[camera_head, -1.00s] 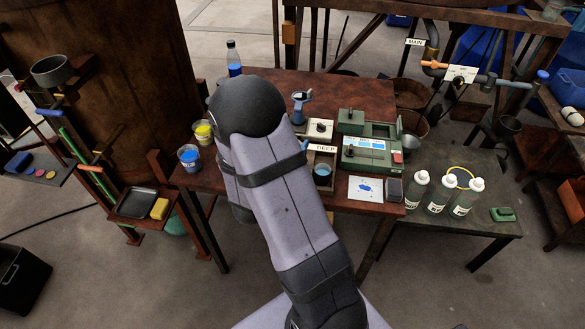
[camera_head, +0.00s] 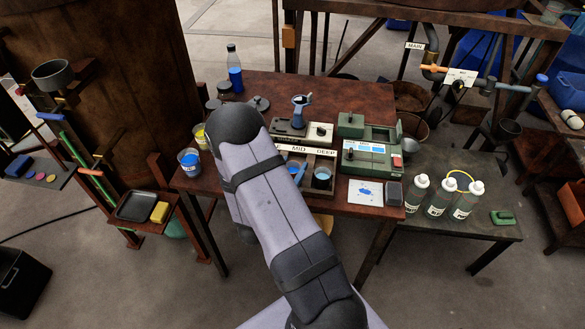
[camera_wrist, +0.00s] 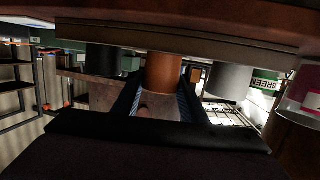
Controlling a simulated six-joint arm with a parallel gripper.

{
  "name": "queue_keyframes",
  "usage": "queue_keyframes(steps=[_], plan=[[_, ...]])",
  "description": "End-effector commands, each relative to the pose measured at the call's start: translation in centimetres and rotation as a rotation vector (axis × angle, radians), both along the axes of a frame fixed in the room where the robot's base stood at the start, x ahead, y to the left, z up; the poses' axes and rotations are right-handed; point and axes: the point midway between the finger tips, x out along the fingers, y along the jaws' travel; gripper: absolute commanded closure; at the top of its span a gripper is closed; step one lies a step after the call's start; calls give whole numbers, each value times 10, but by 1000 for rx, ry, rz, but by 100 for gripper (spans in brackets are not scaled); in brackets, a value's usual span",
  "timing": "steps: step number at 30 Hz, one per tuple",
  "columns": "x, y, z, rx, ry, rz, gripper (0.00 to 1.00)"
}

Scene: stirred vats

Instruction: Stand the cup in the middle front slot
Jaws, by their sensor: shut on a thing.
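The wooden rack (camera_head: 328,154) with MID and DEEP labels stands on the rust-brown table. A cup with blue liquid (camera_head: 322,174) stands at the DEEP side. Another blue cup (camera_head: 293,167) shows by the MID label, partly behind a slim blue-grey piece. The rack's left part is hidden by my arm. My gripper is hidden in the head view. In the wrist view my gripper (camera_wrist: 161,98) has its two dark fingers close together, one on each side of an orange-brown cylinder (camera_wrist: 163,73). I take what is held for the cup, but its outline is unclear.
A green instrument (camera_head: 365,150) stands right of the rack, with a white card (camera_head: 365,191) in front. A blue pot (camera_head: 189,161) is at the table's left edge. A blue bottle (camera_head: 235,75) stands at the back. Several white-labelled bottles (camera_head: 440,196) stand on the right table.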

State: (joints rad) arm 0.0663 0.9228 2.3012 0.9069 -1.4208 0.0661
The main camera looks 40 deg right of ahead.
Motion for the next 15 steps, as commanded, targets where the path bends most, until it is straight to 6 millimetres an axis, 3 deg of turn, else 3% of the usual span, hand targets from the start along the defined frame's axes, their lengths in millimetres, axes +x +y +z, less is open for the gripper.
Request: queue_keyframes(steps=[15], plan=[[0, 0, -9, 0, 0, 0, 84]])
